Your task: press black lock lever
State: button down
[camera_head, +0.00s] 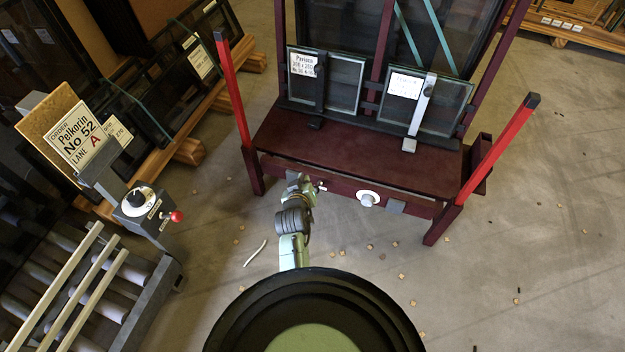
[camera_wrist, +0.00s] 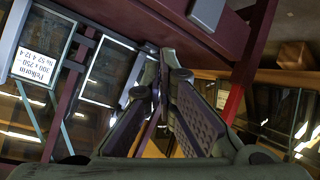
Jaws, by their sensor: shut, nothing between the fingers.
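A black upright lever (camera_head: 319,85) stands in front of the left small glass pane (camera_head: 345,85) on the dark red frame in the head view. Its dark foot sits low, near the frame's ledge. A similar silver lever (camera_head: 421,105) stands in front of the right pane (camera_head: 450,105). My gripper (camera_head: 300,180) is at the front edge of the frame's ledge, left of centre, below and apart from the black lever. In the wrist view my gripper (camera_wrist: 157,70) has its fingers together with nothing between them. I cannot clearly pick out the black lever there.
The dark red ledge (camera_head: 370,155) has a white round knob (camera_head: 368,198) and a grey block (camera_head: 396,207) on its front. Red posts (camera_head: 232,90) (camera_head: 500,145) rise at both sides. A control box with a red knob (camera_head: 177,216) and rollers stand left. Small chips litter the floor.

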send_over(317, 187)
jog(key=w+a, duration=0.3)
jog(key=w, duration=0.1)
notch_tip(317, 187, down, 5)
jog(key=shift+s+d+f+p, duration=0.15)
jog(key=shift+s+d+f, duration=0.15)
jog(key=shift+s+f, duration=0.4)
jog(key=shift+s+d+f+p, duration=0.15)
jog(key=shift+s+d+f, duration=0.15)
jog(key=shift+s+f, duration=0.35)
jog(key=shift+s+r+p, duration=0.1)
jog(key=shift+s+p, duration=0.2)
jog(key=shift+p, duration=0.1)
